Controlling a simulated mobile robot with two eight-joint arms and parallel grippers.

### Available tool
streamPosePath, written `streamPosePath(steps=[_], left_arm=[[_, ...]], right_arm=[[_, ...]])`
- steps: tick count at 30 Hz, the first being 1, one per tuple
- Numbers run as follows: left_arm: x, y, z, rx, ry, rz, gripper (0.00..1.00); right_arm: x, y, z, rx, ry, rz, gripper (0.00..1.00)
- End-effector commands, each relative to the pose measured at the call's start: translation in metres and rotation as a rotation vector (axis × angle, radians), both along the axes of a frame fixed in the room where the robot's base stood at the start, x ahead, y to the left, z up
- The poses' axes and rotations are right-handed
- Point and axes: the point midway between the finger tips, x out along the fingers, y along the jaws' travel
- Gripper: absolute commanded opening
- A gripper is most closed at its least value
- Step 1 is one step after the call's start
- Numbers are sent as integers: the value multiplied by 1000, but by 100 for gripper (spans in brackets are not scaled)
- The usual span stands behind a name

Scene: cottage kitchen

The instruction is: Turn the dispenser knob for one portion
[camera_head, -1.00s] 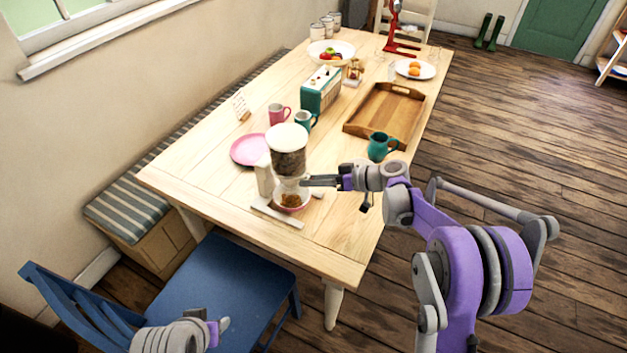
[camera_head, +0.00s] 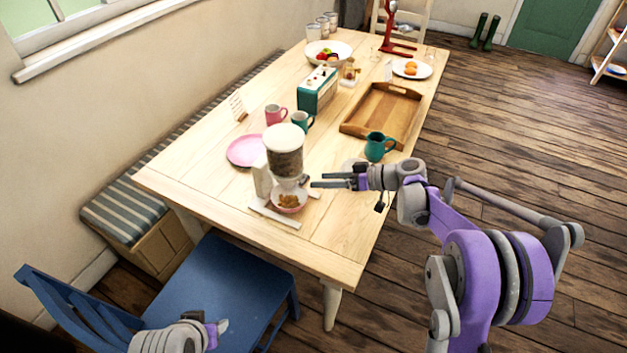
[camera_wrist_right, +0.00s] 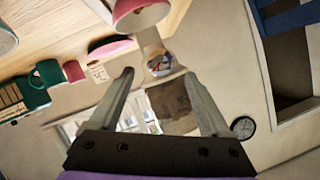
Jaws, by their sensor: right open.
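The dispenser (camera_head: 285,160) stands upright near the table's close end, with a white lid, a clear canister of brown cereal and a pale funnel. Its small dark knob (camera_head: 304,180) sticks out on the right side at funnel height. A pink bowl (camera_head: 290,208) with cereal in it stands under the outlet; it also shows at the top of the right wrist view (camera_wrist_right: 140,14). My right gripper (camera_head: 316,180) is open and empty just right of the knob, with a small gap. My left gripper (camera_head: 219,330) is low over the blue chair; its jaws are unclear.
A pale carton (camera_head: 262,178) stands left of the dispenser. A pink plate (camera_head: 245,150), mugs, a teal jug (camera_head: 377,146) and a wooden tray (camera_head: 376,117) lie farther back. The table's right front corner is clear. A blue chair (camera_head: 215,285) stands at the near side.

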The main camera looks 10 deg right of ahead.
Motion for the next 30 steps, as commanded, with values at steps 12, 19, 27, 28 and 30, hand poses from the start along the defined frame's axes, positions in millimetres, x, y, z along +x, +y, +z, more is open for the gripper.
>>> streamPosePath(steps=[12,19,27,28,30], left_arm=[[0,0,-2,0,1,0,50],[0,0,-2,0,1,0,50],[-5,0,-31,0,11,0,50],[-6,0,-40,0,14,0,50],[-8,0,-59,0,20,0,50]], right_arm=[[-23,-52,21,0,-1,-1,81],[-24,-53,22,0,-1,1,81],[-30,-46,-1,29,-144,-12,81],[-32,-44,-7,37,-194,-18,81],[-36,-41,-18,52,-314,-41,81]])
